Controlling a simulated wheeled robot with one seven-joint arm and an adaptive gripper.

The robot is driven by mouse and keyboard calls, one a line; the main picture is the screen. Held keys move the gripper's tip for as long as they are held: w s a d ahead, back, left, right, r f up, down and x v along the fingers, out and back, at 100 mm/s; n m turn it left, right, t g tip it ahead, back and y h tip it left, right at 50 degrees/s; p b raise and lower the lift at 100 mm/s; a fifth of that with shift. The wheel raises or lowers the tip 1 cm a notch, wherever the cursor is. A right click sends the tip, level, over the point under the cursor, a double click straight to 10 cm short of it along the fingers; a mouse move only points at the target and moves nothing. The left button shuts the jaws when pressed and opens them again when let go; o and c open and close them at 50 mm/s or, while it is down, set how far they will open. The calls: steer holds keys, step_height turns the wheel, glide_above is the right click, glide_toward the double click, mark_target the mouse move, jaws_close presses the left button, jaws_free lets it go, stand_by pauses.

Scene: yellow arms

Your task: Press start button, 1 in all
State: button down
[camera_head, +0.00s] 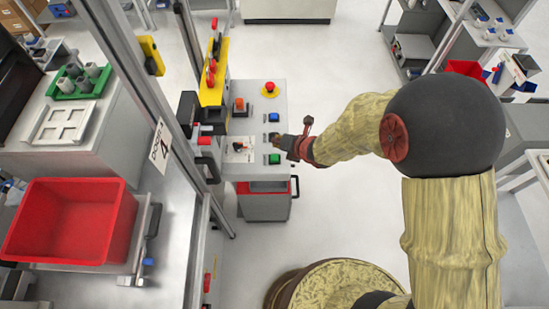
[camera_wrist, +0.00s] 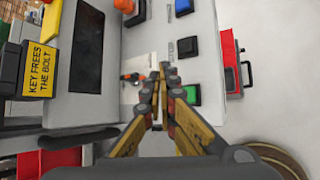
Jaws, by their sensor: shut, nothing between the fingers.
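A grey control panel (camera_head: 256,92) carries a green button (camera_head: 274,159), a blue button (camera_head: 273,117) and an orange-red button (camera_head: 239,104). No readable label shows which one is start. In the wrist view the green button (camera_wrist: 191,94) is just right of the fingertips, the black one (camera_wrist: 187,47) is above it and the blue one (camera_wrist: 183,6) is at the top edge. My gripper (camera_head: 279,143) is shut and empty, over the panel between the blue and green buttons. Its fingertips (camera_wrist: 161,72) point at the panel; I cannot tell whether they touch it.
A red emergency knob on a yellow base (camera_head: 270,89) sits at the panel's far end. A yellow lockout board (camera_head: 214,75) and a metal frame post (camera_head: 134,73) stand left of the panel. A red bin (camera_head: 70,222) is at lower left.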

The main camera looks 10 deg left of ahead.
steer(key=b, duration=0.3)
glide_above(277, 156)
step_height(277, 156, down, 5)
steer(key=shift+f+b, duration=0.55)
steer(key=shift+b, duration=0.1)
steer(key=shift+s+f+b, duration=0.1)
steer(key=shift+f+b, duration=0.1)
steer(key=shift+b, duration=0.15)
stand_by(0.6)
steer(key=shift+f+b, duration=0.2)
steer(key=shift+b, duration=0.15)
steer(key=shift+f+b, duration=0.45)
steer(key=shift+b, duration=0.2)
stand_by(0.8)
stand_by(0.3)
steer(key=shift+r+p, duration=0.45)
steer(key=shift+r, duration=0.4)
steer(key=shift+r, duration=0.1)
